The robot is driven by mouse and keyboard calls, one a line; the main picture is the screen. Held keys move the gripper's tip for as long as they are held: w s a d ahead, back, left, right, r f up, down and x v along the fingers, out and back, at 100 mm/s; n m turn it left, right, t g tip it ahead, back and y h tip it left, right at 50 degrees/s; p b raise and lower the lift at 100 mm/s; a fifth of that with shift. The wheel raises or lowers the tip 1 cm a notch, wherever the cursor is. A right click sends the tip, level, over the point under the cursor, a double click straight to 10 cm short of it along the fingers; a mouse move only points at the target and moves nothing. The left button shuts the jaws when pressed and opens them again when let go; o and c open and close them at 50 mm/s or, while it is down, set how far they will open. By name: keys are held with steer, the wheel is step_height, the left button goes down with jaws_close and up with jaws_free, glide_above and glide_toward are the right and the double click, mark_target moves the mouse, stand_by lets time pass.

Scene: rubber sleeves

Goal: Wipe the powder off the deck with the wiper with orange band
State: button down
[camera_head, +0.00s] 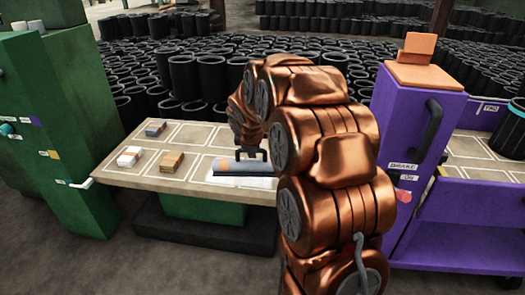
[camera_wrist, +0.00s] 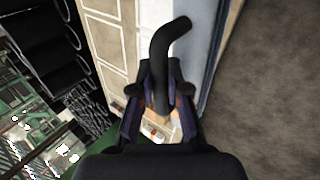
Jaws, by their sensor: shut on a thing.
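The wiper (camera_head: 240,166) is a grey-blue slab with an orange band near its left end, on the front part of the beige deck (camera_head: 120,178). White powder (camera_head: 240,182) shows along its front side. My gripper (camera_head: 252,154) is at the wiper's top, partly hidden behind my copper arm. In the wrist view my gripper (camera_wrist: 160,105) is shut on the wiper's black bent handle (camera_wrist: 165,50). The grey-blue wiper body (camera_wrist: 203,45) is beyond it. My arm hides the right part of the deck, and I cannot tell how much powder lies under the wiper.
Several small blocks, including a brown-orange one (camera_head: 171,162) and a white one (camera_head: 129,156), lie left on the deck. A green machine (camera_head: 60,120) stands left, a purple cabinet (camera_head: 415,150) right. Black rubber sleeves (camera_head: 190,78) crowd behind.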

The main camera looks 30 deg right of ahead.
steer(key=d+n, duration=0.1)
steer(key=d+f+n+y, duration=0.1)
steer(key=n, duration=0.1)
steer(key=shift+d+f+t+y, duration=0.1)
steer(key=shift+d+t+y, duration=0.2)
steer(key=shift+t, duration=0.1)
steer(key=shift+w+d+f+n+y, duration=0.1)
steer(key=shift+d+n+y, duration=0.1)
steer(key=shift+n+y, duration=0.25)
steer(key=shift+s+d+f+n+y, duration=0.15)
steer(key=shift+d+n+y, duration=0.1)
steer(key=shift+n, duration=0.45)
steer(key=shift+w+d+f+n+y, duration=0.1)
steer(key=shift+w+d+n+y, duration=0.15)
steer(key=shift+n, duration=0.3)
